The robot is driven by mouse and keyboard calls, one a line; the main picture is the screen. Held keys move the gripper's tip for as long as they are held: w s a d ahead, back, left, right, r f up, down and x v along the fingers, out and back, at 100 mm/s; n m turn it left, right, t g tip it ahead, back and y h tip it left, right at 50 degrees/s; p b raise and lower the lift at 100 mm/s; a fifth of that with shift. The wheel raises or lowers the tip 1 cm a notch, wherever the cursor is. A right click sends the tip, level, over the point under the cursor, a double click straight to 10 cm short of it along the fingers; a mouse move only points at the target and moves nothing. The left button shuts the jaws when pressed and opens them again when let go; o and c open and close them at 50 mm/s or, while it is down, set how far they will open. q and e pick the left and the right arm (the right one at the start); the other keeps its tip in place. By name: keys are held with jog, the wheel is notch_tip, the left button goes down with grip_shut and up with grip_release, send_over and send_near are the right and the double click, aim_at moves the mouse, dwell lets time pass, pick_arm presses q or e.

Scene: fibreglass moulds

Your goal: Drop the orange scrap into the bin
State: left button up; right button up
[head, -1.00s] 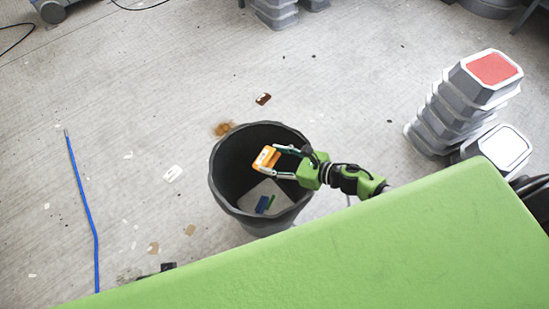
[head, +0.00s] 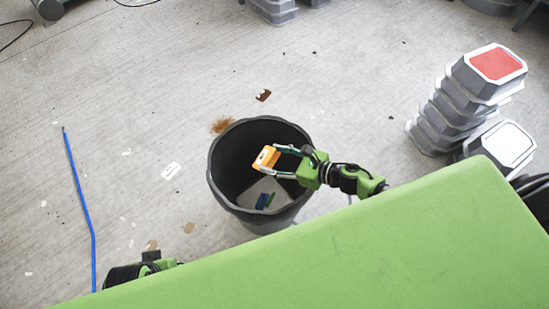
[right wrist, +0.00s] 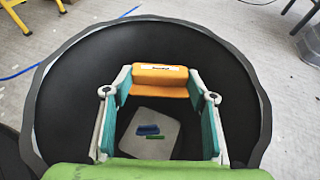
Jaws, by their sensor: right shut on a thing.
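The orange scrap (head: 266,157) is held between the fingers of my right gripper (head: 279,160), over the open mouth of the dark grey bin (head: 226,189). In the right wrist view the orange scrap (right wrist: 160,80) sits between the teal finger pads of my right gripper (right wrist: 163,108), with the bin's rim (right wrist: 262,90) around it.
Stacked grey tubs (head: 457,105), one red-topped, stand at the right. A blue rod (head: 80,200) lies on the floor at the left. Small scraps and a brown stain (head: 222,126) lie around the bin. My green body covers the lower right.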

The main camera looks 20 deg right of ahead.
jog(key=o, duration=1)
jog(key=v, duration=1.2)
